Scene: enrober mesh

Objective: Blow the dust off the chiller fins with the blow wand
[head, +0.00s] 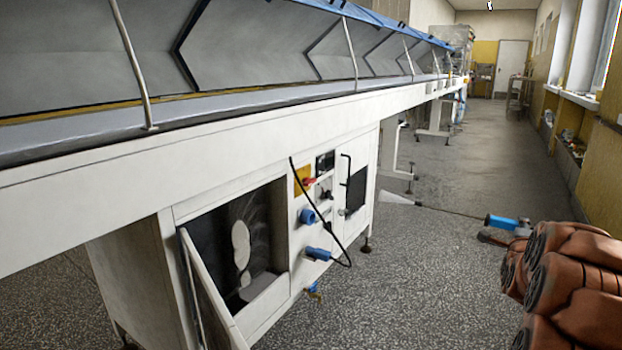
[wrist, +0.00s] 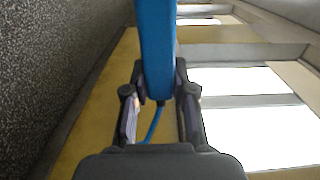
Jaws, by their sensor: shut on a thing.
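My gripper (wrist: 159,100) is shut on the blue handle of the blow wand (wrist: 156,45) in the wrist view. In the head view, the wand's blue handle (head: 504,222) is at the right, with my gripper (head: 497,237) around it. A thin dark tube runs left from it toward a pale, flared tip (head: 398,199), above the floor and right of the machine cabinet. The chiller fins (head: 266,235) show dark inside the open cabinet bay at lower left. Pale dust patches (head: 241,246) lie over them. The wand is well apart from the fins.
A hinged panel (head: 205,290) stands open before the bay. Right of the bay are switches, blue plugs (head: 318,254) and a looping black cable (head: 325,228). The long conveyor (head: 250,120) runs overhead of the cabinet. The speckled floor (head: 420,280) in front is clear.

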